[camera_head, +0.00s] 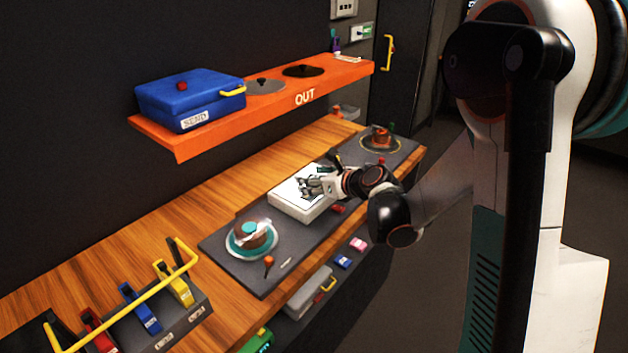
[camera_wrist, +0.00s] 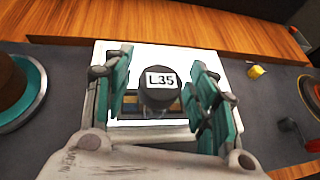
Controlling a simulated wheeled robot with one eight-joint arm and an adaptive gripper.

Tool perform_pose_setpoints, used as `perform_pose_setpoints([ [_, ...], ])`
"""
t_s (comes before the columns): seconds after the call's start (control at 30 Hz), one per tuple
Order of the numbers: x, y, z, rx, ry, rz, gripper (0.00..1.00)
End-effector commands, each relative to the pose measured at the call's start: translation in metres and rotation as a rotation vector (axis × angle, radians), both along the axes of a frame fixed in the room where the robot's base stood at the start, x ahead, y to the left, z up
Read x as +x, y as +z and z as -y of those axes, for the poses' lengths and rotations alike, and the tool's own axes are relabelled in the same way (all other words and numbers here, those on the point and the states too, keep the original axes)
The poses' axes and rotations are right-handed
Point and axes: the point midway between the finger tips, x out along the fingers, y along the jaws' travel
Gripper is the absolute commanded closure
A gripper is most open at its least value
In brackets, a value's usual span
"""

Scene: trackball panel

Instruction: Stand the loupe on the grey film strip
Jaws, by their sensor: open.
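The loupe (camera_wrist: 160,88) is a dark round piece with a white label reading L35, in the middle of the wrist view. My gripper (camera_wrist: 159,72) is open, with one teal-padded finger on each side of it. I see no clear contact. The loupe is over the lit white light box (camera_wrist: 187,57), and its foot is partly hidden. Film strips with amber and blue patches (camera_wrist: 132,101) show beside and below it; I cannot pick out a grey one. In the head view my gripper (camera_head: 310,187) is low over the light box (camera_head: 283,203).
A teal-rimmed trackball (camera_head: 252,238) is left of the light box on the dark panel, and an orange-red one (camera_head: 381,138) is at the far right. An orange shelf (camera_head: 270,109) with a blue case (camera_head: 190,97) overhangs behind. A small yellow piece (camera_wrist: 257,71) lies right of the box.

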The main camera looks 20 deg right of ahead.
Motion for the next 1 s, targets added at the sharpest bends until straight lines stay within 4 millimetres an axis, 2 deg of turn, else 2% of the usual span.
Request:
perform_pose_setpoints([
  [0.17, -0.003, 0.006, 0.002, 0.0, -0.001, 0.0, 0.47],
  [0.7, -0.084, 0.049, 0.04, 0.001, -0.003, 0.0, 0.47],
  [1.0, -0.098, 0.055, 0.046, 0.0, -0.001, 0.0, 0.47],
])
